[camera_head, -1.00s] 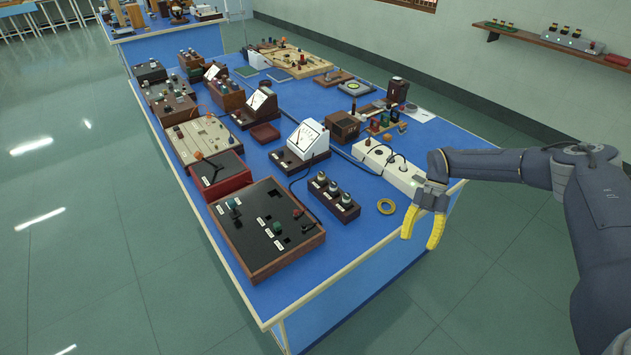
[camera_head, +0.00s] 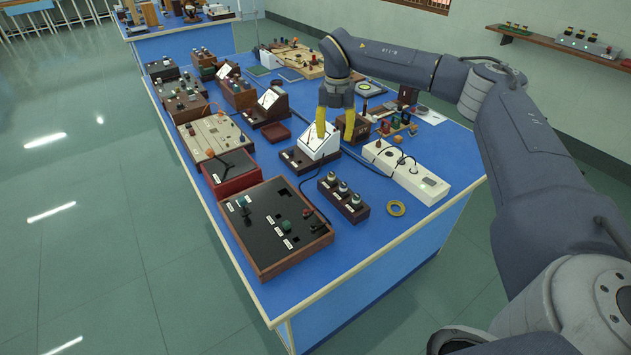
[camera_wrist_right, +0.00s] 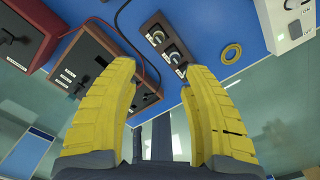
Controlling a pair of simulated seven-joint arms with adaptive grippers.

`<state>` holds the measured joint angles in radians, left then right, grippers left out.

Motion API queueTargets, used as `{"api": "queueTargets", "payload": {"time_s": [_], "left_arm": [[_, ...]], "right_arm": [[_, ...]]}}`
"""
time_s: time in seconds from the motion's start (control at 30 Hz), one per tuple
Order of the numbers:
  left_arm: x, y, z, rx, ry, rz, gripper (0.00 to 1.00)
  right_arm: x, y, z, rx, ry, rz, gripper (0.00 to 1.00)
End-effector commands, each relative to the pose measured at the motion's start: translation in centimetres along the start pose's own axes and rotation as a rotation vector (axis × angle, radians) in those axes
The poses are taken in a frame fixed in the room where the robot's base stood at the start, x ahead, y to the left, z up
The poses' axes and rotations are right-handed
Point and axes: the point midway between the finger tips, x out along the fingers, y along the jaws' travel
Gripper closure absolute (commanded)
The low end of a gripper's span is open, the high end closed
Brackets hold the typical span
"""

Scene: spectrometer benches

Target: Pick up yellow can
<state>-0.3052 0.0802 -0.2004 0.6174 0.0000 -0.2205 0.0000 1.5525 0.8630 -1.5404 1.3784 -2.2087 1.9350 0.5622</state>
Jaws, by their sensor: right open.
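I cannot make out a yellow can in either view. My right gripper (camera_head: 335,128) has two yellow fingers that point down, apart and empty, in front of or above the white meter (camera_head: 317,142) in the middle of the bench. The right wrist view shows the open fingers of this gripper (camera_wrist_right: 157,66) with nothing between them. A yellow ring (camera_head: 396,208) lies flat near the bench's right edge, and it also shows in the right wrist view (camera_wrist_right: 231,54). My left gripper is not in view.
The blue bench (camera_head: 345,248) is crowded with instruments. A black-topped panel box (camera_head: 275,225) is at the near left. Bare blue surface shows around the ring.

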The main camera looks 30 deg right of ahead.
Motion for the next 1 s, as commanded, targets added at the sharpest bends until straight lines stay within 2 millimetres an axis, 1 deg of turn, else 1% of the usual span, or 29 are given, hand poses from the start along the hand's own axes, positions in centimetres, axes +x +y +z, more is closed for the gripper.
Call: {"api": "queueTargets", "payload": {"time_s": [0.07,0.17,0.3,0.5,0.6,0.8,1.0], "left_arm": [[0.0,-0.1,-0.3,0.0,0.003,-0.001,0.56],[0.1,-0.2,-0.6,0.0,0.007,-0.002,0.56],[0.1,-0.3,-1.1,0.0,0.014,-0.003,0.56],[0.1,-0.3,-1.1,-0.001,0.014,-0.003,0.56],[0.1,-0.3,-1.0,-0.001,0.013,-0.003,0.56],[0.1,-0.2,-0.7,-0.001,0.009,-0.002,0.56],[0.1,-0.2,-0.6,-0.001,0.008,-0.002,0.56]], "right_arm": [[0.6,0.0,0.1,0.0,-0.005,-0.001,0.53],[2.1,0.0,0.1,0.0,-0.005,-0.001,0.53],[4.7,0.0,0.0,-0.001,-0.004,-0.001,0.53],[8.3,0.0,0.1,0.0,-0.004,-0.001,0.53],[9.7,0.0,0.1,0.0,-0.005,0.0,0.53],[11.4,0.1,0.1,0.0,-0.005,0.001,0.53],[11.9,0.1,0.1,0.0,-0.005,0.001,0.53]]}}
